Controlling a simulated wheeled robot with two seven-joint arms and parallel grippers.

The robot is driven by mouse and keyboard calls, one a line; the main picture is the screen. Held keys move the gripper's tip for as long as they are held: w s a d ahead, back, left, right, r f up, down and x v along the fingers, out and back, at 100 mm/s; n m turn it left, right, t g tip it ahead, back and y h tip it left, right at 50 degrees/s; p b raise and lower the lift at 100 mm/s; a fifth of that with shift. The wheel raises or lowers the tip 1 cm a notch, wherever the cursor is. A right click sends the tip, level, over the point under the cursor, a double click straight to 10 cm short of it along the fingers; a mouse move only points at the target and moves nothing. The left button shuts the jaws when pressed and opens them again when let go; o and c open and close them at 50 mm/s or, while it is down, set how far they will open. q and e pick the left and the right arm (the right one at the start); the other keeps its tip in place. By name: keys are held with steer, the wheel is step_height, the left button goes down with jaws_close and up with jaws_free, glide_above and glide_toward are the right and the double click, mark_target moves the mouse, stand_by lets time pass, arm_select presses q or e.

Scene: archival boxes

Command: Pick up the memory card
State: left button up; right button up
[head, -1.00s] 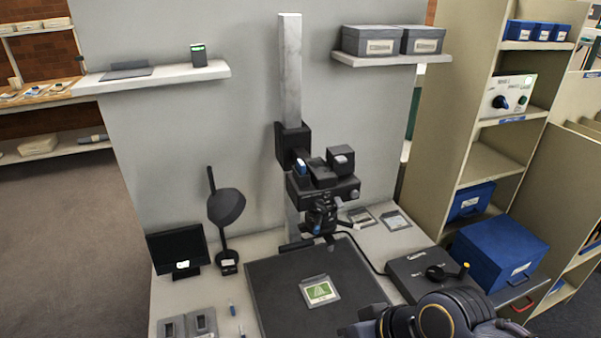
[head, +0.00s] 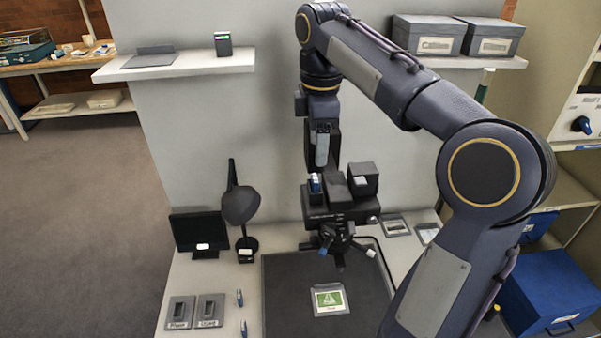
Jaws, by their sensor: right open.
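A small blue piece with a pale face (head: 315,183), which looks like the memory card, stands up from the left side of the black camera (head: 338,212) on the copy stand. My right gripper (head: 322,160) points down just above it and appears apart from it. The gripper is open, seen nearly edge-on, with nothing visible in it. My left gripper is out of view.
Below the camera, a green-and-white picture (head: 329,300) lies on the dark baseboard (head: 285,275). Two grey holders (head: 180,312) sit at the left, near small blue-tipped items (head: 239,298). A lamp (head: 240,205) and monitor (head: 200,232) stand behind. My right arm hides the stand's column and table's right side.

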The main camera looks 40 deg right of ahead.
mark_target(315, 178)
steer(key=shift+w+f, duration=0.15)
steer(key=shift+f, duration=0.15)
step_height(315, 178, down, 7)
steer(key=shift+a+b, duration=0.15)
steer(key=shift+b, duration=0.2)
steer(key=c, duration=1.1)
steer(key=shift+o, duration=0.2)
steer(key=shift+r, duration=0.15)
